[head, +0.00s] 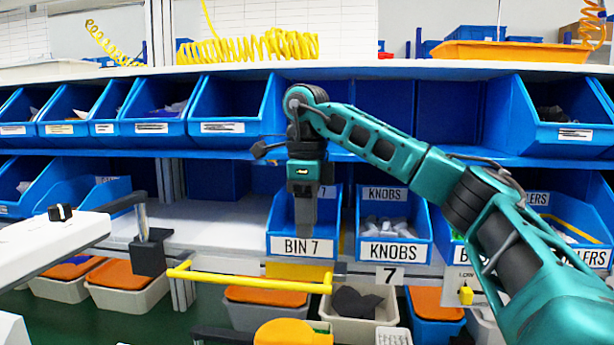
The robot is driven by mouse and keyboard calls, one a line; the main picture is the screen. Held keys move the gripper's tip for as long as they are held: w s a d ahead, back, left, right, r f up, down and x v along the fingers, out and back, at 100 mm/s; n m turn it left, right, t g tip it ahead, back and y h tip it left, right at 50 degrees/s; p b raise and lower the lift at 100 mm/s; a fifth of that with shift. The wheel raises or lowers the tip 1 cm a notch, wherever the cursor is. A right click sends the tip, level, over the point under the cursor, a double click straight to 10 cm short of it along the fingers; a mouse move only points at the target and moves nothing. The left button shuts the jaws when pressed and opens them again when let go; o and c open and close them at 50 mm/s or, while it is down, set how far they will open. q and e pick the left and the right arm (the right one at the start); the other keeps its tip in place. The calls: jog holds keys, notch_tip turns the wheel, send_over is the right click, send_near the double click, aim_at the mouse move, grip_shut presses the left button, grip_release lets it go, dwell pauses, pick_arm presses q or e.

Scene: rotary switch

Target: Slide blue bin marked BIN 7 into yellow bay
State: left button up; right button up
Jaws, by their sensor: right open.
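The blue bin marked BIN 7 (303,247) stands on the lower shelf, left of the blue KNOBS bin.
The KNOBS bin (391,249) stands close on the right. The shelf left of BIN 7 is bare (225,222). A yellow bar (250,281) runs in front below. Grey bins with orange lids (125,285) stand underneath. More blue bins line the upper shelf (228,110).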

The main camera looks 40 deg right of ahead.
notch_tip(320, 180, up, 9)
dwell(0.6)
